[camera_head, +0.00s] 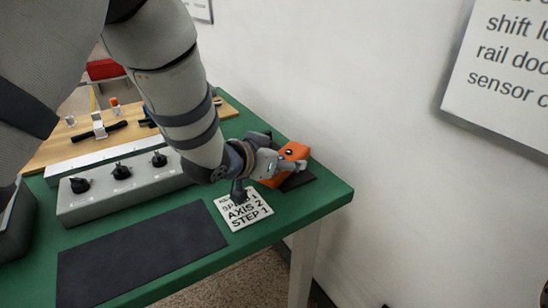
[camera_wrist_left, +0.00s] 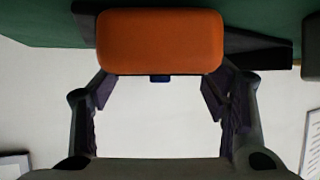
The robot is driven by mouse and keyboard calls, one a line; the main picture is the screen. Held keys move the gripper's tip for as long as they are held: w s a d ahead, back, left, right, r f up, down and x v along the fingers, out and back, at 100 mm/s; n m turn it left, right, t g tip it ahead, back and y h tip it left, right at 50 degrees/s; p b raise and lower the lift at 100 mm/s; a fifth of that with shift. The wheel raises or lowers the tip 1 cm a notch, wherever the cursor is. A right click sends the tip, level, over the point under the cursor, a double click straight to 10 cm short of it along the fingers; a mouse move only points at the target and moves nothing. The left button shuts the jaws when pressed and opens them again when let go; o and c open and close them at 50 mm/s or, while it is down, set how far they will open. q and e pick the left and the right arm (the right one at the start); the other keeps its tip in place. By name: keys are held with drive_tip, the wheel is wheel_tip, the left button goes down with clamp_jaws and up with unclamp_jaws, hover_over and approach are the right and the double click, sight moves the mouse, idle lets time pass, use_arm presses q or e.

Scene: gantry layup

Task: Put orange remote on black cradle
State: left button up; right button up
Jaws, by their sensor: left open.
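The orange remote (camera_head: 294,151) is at the far right corner of the green table, partly hidden behind my left gripper (camera_head: 270,165). It sits at the black cradle (camera_head: 298,182), a flat dark piece partly covered by it; I cannot tell whether it rests fully in it. In the left wrist view the remote (camera_wrist_left: 160,42) fills the top middle, with the dark cradle (camera_wrist_left: 265,50) showing behind to its right. My left gripper (camera_wrist_left: 160,95) is open there, its fingers spread at either side just below the remote's edge. My right gripper is out of view.
A white card reading "AXIS 2 STEP 1" (camera_head: 243,209) lies beside the gripper. A grey box with black knobs (camera_head: 120,188) and a dark mat (camera_head: 140,255) are to the left. A white wall (camera_head: 380,130) stands close behind the table's edge.

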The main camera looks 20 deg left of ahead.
use_arm(q)
drive_tip(key=p+v, duration=0.2)
drive_tip(key=v, duration=0.9)
drive_tip(key=shift+w+r, duration=0.1)
drive_tip(key=shift+r, duration=0.1)
drive_tip(key=shift+s+r, duration=0.1)
drive_tip(key=shift+s, duration=0.45)
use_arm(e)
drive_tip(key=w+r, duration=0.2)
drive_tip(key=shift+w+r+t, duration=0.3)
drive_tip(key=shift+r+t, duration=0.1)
